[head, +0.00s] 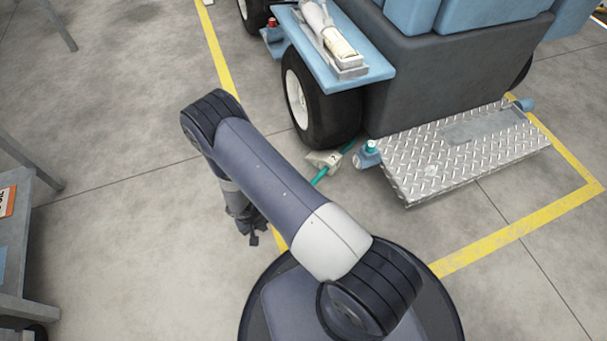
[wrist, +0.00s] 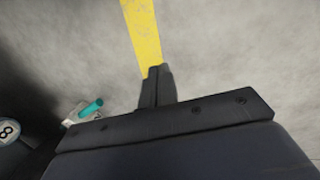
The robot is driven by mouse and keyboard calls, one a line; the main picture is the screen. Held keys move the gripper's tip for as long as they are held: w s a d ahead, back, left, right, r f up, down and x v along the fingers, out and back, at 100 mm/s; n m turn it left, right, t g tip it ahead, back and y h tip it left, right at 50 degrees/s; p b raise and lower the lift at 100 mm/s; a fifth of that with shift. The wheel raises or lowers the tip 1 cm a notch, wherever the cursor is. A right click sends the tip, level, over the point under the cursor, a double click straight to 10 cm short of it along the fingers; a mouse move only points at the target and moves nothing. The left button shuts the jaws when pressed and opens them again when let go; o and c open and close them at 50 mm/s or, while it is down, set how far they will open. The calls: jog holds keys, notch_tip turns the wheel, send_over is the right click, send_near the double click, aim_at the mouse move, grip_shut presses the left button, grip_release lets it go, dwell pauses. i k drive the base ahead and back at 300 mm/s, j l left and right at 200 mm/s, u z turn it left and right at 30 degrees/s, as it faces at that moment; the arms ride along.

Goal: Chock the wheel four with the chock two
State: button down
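A pale chock (head: 322,159) with a teal handle lies on the floor just below the near wheel (head: 322,105) in the head view. A small dark mark on it is too small to read surely. I cannot tell whether it touches the tyre. In the wrist view the chock (wrist: 80,112) shows at the left, partly hidden behind my gripper's body. My gripper (wrist: 157,86) has its fingers together with nothing visible between them. In the head view my gripper (head: 252,238) hangs low over the floor, left of and nearer than the chock.
A blue-grey fitting with a teal top (head: 369,153) stands beside the diamond-plate step (head: 465,165). A round pale disc (wrist: 8,130) with a dark figure shows in the wrist view. A yellow floor line (head: 222,60) runs past the cart. A table (head: 25,240) stands at left; floor between is clear.

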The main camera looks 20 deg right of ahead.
aim_at(329, 162)
jog(key=i+j, duration=1.05)
jog(key=j+z, duration=0.1)
jog(key=z, duration=2.15)
